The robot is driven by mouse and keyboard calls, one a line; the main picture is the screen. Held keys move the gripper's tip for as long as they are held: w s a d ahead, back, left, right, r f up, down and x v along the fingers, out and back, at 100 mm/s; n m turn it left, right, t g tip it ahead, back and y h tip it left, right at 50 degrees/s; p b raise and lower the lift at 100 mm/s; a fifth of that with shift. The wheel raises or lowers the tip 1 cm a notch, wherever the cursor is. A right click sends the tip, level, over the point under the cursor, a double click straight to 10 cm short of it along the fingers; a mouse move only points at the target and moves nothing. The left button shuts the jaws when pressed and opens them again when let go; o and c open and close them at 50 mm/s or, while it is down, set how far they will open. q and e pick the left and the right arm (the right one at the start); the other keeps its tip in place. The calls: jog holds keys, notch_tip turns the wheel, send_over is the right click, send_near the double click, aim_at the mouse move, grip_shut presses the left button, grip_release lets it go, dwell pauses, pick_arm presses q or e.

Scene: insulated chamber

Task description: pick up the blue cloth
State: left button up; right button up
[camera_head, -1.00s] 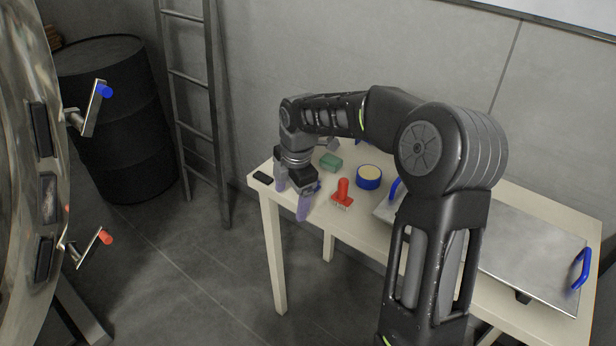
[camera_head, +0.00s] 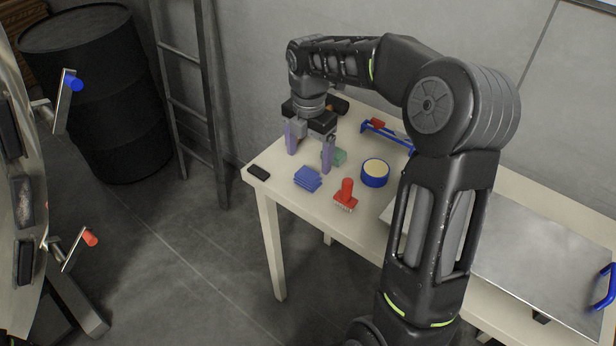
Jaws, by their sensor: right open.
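The blue cloth (camera_head: 308,178) lies folded on the pale table (camera_head: 283,192), left of the red-handled brush (camera_head: 346,195). My right gripper (camera_head: 309,162) is above the table, pointing down, just behind and above the cloth. Its two purple fingers are spread apart with nothing between them that I can tell. My left gripper is not in view.
A green block (camera_head: 339,157) sits by the right finger. A blue round tin (camera_head: 374,173), a blue-handled tool (camera_head: 387,136) and a black phone-like object (camera_head: 258,172) are on the table. A metal plate (camera_head: 530,255) covers the right side.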

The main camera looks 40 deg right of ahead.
aim_at(308, 175)
jog(key=shift+f, duration=1.05)
jog(key=shift+w+f+p, duration=0.1)
jog(key=shift+f+p, duration=0.5)
jog(key=shift+f, duration=2.05)
jog(key=shift+c, duration=0.2)
jog(key=c, duration=1.4)
notch_tip(308, 175, up, 10)
jog(key=shift+r+b, duration=0.1)
jog(key=shift+b, duration=0.4)
